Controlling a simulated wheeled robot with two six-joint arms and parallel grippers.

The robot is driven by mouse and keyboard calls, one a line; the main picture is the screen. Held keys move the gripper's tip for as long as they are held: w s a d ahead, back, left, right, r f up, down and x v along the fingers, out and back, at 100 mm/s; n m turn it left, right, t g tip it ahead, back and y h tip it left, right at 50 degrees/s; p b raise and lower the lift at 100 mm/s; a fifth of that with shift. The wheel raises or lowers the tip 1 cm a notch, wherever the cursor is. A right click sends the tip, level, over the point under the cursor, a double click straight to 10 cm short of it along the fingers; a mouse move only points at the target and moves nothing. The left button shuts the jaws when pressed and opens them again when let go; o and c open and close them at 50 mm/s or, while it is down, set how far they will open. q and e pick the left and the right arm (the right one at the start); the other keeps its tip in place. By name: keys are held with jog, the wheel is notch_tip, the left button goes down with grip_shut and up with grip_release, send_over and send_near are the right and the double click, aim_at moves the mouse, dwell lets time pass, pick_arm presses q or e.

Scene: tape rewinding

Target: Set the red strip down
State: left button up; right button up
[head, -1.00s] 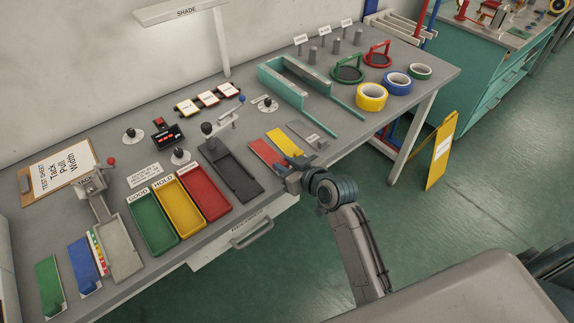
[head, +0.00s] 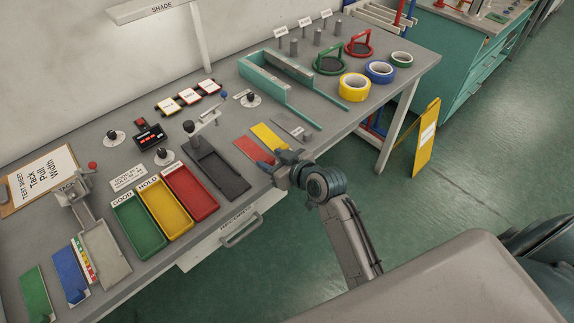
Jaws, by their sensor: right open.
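The red strip (head: 254,149) lies on the grey bench top, beside the yellow strip (head: 268,135). My right gripper (head: 281,161) is open at the near end of the red strip, close to the bench's front edge. The red strip is not between its fingers as far as I can see; whether a finger touches its near end is hidden. The near end of the yellow strip is partly covered by the gripper. My left gripper is not in view.
A grey strip (head: 290,125) lies beyond the yellow one. A dark tray (head: 218,170) and red (head: 190,192), yellow (head: 164,207) and green (head: 138,225) trays stand to the left. A teal frame (head: 290,97) and tape rolls (head: 354,88) are farther back.

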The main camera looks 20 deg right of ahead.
pick_arm(q)
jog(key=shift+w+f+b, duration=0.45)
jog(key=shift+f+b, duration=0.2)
jog(key=shift+b, duration=0.05)
pick_arm(e)
jog(key=v, duration=1.1)
jog(key=shift+s+d, duration=0.1)
